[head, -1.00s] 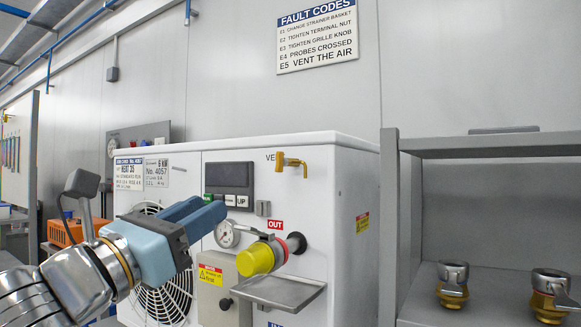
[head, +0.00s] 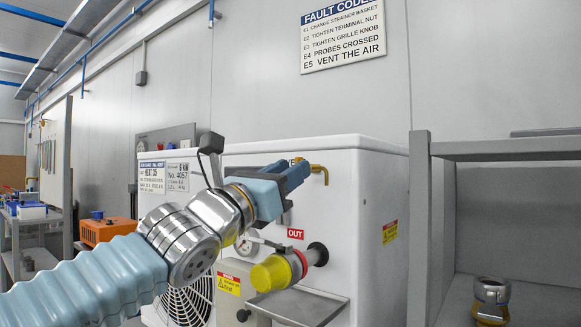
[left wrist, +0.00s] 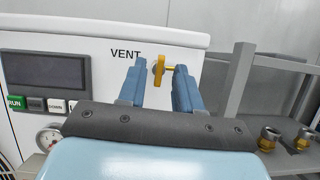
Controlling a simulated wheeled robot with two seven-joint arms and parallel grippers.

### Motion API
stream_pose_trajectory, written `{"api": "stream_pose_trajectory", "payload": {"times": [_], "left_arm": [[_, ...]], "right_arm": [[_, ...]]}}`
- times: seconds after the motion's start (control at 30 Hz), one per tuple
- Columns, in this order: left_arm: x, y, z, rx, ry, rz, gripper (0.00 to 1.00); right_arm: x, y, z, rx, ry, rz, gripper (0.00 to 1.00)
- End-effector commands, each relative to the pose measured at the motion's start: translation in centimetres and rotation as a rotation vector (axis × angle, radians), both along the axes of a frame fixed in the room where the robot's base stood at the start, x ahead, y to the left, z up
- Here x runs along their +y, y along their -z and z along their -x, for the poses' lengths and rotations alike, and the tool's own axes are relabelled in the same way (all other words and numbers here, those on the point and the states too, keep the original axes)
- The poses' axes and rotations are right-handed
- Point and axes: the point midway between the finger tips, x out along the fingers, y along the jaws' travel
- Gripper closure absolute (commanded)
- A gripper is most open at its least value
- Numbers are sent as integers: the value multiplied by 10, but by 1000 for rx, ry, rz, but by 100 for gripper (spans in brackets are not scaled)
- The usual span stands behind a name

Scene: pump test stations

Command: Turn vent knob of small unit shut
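The small unit (head: 364,190) is a white box with a dark display panel. Its brass vent knob (head: 320,170) is at the top right of the front face, partly hidden by my left gripper in the head view. My left gripper (head: 296,173) is in front of the unit's upper front. Its fingers (left wrist: 160,78) are open on either side of the knob, with gaps visible. Contact cannot be seen. My right gripper is out of view.
Below the knob, a yellow cap (head: 270,274) sits at the OUT port, above a grey drip tray (head: 298,307). A gauge (left wrist: 48,138) is on the front. A grey shelf (head: 420,220) with brass fittings (head: 491,300) stands to the right.

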Motion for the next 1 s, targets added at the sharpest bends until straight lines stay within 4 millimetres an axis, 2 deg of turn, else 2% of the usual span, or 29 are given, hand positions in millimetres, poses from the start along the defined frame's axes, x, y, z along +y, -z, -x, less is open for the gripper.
{"api": "stream_pose_trajectory", "payload": {"times": [0.13, 0.4, 0.63, 1.0], "left_arm": [[-5, -4, -7, 1, 0, 1, 66], [-6, -4, -8, 0, -1, 0, 66], [-6, -4, -8, 0, -1, 0, 100], [-5, -4, -8, -8, -2, -13, 100]], "right_arm": [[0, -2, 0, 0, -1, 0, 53], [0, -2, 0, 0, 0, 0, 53], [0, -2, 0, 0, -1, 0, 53], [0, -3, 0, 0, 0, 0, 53]]}}
